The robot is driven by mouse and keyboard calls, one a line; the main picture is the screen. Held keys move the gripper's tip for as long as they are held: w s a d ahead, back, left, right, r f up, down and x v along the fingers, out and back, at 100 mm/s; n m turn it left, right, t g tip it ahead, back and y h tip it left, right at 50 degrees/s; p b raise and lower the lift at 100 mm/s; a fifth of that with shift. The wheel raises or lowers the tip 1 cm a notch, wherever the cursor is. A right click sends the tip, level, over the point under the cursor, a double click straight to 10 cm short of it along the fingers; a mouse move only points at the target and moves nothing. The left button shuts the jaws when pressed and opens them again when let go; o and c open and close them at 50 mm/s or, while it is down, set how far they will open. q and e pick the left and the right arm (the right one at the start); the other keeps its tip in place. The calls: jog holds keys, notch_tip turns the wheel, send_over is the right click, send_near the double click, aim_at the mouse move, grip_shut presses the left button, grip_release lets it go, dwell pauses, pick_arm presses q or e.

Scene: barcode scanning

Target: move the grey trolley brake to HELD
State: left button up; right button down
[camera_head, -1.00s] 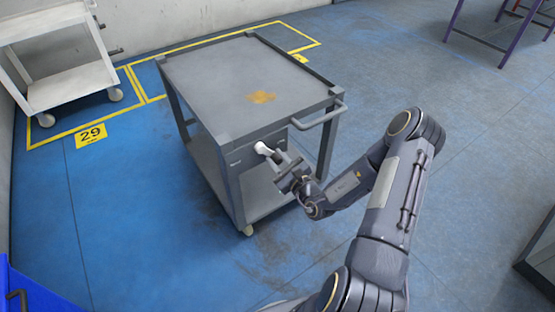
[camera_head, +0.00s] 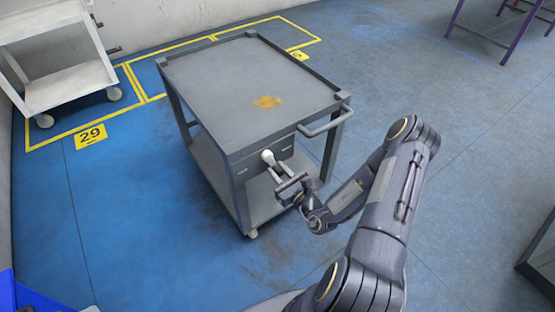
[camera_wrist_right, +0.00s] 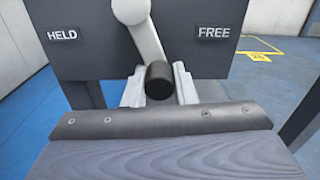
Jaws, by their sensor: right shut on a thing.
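The grey trolley (camera_head: 205,85) stands on the blue floor, its front panel facing me. The brake has a pale round hub (camera_head: 267,156), and its lever (camera_wrist_right: 148,42) hangs down, leaning slightly right, to a black knob (camera_wrist_right: 158,82). In the right wrist view, the HELD label (camera_wrist_right: 61,36) is left of the hub and the FREE label (camera_wrist_right: 214,32) is right. The lever points at neither label. My right gripper (camera_head: 279,174) is shut on the brake lever, its fingers either side of the knob. My left gripper is out of view.
A push handle (camera_head: 325,124) sticks out from the trolley's right front, above my right forearm. A white trolley (camera_head: 70,85) stands at the back left beside the number 29 floor sign (camera_head: 90,135). The floor left of the grey trolley is clear.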

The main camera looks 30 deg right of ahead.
aim_at(251, 172)
jog(key=shift+s+a+r+m+p, duration=0.1)
jog(key=shift+a+m+p, duration=0.55)
jog(key=shift+m, duration=0.35)
jog(key=a+m+p, duration=0.1)
jog(key=m, duration=0.1)
jog(key=a+m+p, duration=0.1)
jog(key=m+p, duration=0.1)
jog(key=shift+s+a+p, duration=0.15)
jog(key=shift+a+p, duration=0.15)
jog(key=a+m+p, duration=0.1)
jog(key=m, duration=0.1)
jog(key=m+p, duration=0.1)
jog(key=a+r+m+p, duration=0.1)
jog(key=m, duration=0.1)
jog(key=shift+s+a+m+p, duration=0.1)
jog(key=shift+a+m+p, duration=0.2)
jog(key=shift+a, duration=0.05)
jog(key=shift+a+m+p, duration=0.3)
jog(key=shift+a+m, duration=0.05)
jog(key=shift+m, duration=0.15)
jog(key=shift+a+r, duration=0.1)
jog(key=shift+a, duration=0.05)
jog(key=c, duration=1.2)
grip_release()
jog(key=shift+s, duration=0.1)
